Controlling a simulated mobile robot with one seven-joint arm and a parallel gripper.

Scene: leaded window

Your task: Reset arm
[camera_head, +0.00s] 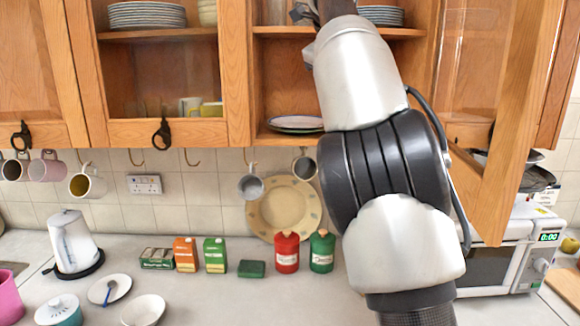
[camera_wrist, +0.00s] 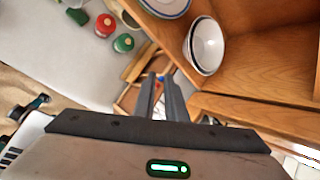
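My arm rises through the right half of the head view, in front of the open wall cabinet (camera_head: 285,80). Nothing appears held in the gap. A white bowl (camera_wrist: 207,45) stands on the wooden cabinet shelf, right of the fingers and apart from them. Part of a blue-rimmed plate (camera_wrist: 166,5) shows at the top.
An open cabinet door (camera_head: 510,130) stands close on my arm's right, above the microwave (camera_head: 490,265). Plates (camera_head: 296,123) lie on the lower shelf beside my arm. Red (camera_head: 287,253) and green (camera_head: 322,252) canisters, boxes, a kettle (camera_head: 75,243) and dishes stand on the counter below.

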